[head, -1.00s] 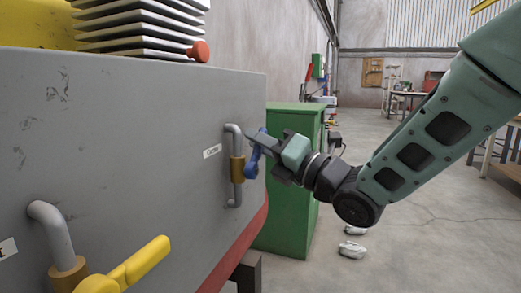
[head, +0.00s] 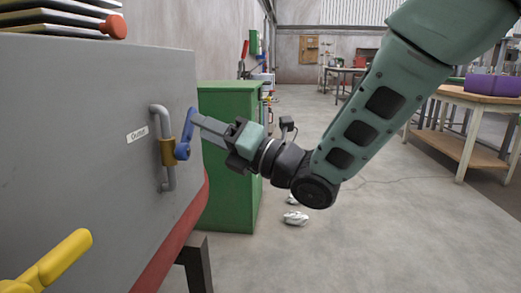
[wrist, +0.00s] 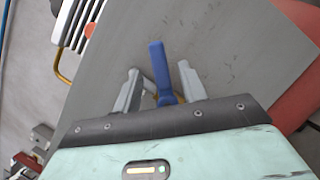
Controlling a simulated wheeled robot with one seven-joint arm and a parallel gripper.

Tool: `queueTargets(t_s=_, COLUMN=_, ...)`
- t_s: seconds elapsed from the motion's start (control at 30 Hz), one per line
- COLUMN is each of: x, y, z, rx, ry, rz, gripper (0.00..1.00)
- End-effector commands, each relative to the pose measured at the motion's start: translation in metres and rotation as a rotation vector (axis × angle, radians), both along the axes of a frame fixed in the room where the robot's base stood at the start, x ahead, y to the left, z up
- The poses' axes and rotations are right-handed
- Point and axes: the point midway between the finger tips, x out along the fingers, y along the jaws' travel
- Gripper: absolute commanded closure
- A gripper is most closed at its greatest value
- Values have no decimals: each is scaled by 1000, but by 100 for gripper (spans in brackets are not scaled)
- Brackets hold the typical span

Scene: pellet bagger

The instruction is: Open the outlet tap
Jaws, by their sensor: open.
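The outlet tap is a brass valve body (head: 167,152) on a grey pipe, beside an "Outlet" label (head: 137,135) on the grey machine panel. Its blue lever (head: 183,148) points upward, leaning slightly right, in the head view. My gripper (head: 198,124) is open at the lever's right side, its fingers reaching left toward it. In the wrist view the blue lever (wrist: 160,72) stands between the two spread grey fingers (wrist: 157,88), with space on both sides. The valve body is mostly hidden behind the lever and gripper there. I cannot tell whether a finger touches the lever.
A yellow-handled tap (head: 50,262) is on the same panel at lower left. A red knob (head: 114,27) sits above the panel. A green cabinet (head: 230,165) stands behind my gripper. The floor (head: 370,225) to the right is mostly open, with a workbench (head: 465,108) beyond.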

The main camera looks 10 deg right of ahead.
Motion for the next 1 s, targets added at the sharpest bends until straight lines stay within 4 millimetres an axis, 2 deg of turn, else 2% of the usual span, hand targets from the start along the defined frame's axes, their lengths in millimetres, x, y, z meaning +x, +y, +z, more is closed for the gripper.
queueTargets(t_s=0.03, x=-7, y=-11, z=-2, rx=-1, ry=3, rz=-3, gripper=58)
queueTargets(t_s=0.3, x=-43, y=-60, z=-21, rx=1, ry=2, rz=-4, gripper=58)
queueTargets(t_s=0.47, x=-59, y=-80, z=-35, rx=1, ry=-4, rz=-3, gripper=58)
queueTargets(t_s=1.0, x=-72, y=-99, z=-37, rx=1, ry=-1, rz=0, gripper=58)
